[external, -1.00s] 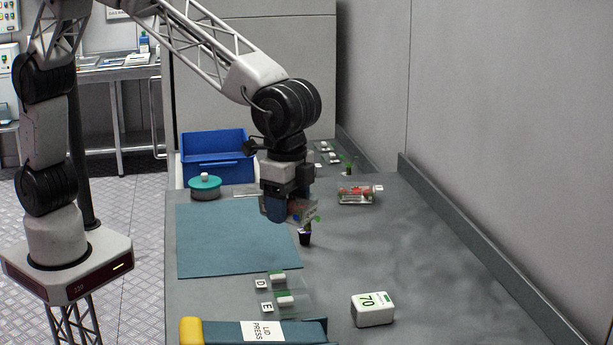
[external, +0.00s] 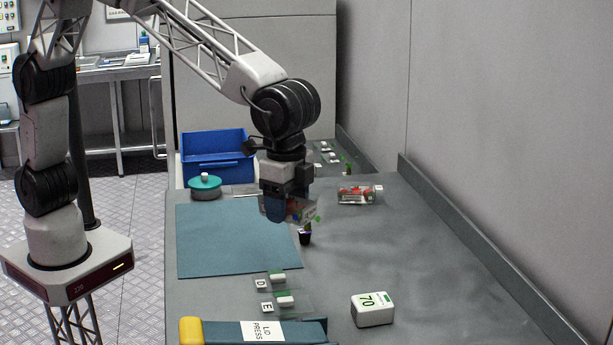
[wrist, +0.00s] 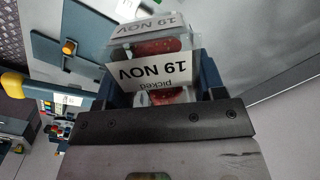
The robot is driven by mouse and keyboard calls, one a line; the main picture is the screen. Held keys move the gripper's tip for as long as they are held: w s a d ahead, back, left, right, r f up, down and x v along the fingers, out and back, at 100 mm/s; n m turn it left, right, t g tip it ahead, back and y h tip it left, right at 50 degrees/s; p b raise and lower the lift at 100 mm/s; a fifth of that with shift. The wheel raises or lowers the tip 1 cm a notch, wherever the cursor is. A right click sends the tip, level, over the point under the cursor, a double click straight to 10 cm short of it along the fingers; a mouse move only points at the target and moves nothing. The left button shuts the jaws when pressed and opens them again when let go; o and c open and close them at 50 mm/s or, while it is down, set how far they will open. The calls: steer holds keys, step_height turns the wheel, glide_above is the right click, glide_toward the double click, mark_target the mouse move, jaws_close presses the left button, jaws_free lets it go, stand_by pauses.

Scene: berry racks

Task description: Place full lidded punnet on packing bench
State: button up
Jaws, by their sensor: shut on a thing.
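My gripper (external: 288,208) is shut on a clear punnet of red berries (external: 299,209), held above the bench at the right edge of the blue-green mat. In the wrist view the held punnet (wrist: 150,47) sits between the blue fingers and carries a white label reading "19 NOV" and "picked". Its far end and most of its lid are hidden. The packing bench (external: 420,260) is the long grey surface below. Another clear punnet with red contents (external: 357,195) lies on the bench to the right of my gripper.
The mat (external: 225,240) is bare. A blue crate (external: 217,170) and a teal-lidded round tub (external: 204,188) stand behind it. A small dark object (external: 305,238) is just below the held punnet. A white "70" block (external: 372,310) and the lid press (external: 262,331) are in front.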

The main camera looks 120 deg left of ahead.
steer(key=s+a+f+n, duration=0.2)
steer(key=s+a+f, duration=0.2)
steer(key=s+a, duration=1.05)
steer(key=n, duration=0.3)
glide_above(228, 214)
step_height(228, 214, down, 6)
steer(key=shift+r, duration=0.15)
steer(key=shift+d, duration=0.1)
steer(key=shift+f, duration=3.4)
steer(key=shift+f, duration=0.45)
steer(key=o, duration=1.1)
steer(key=shift+r, duration=0.1)
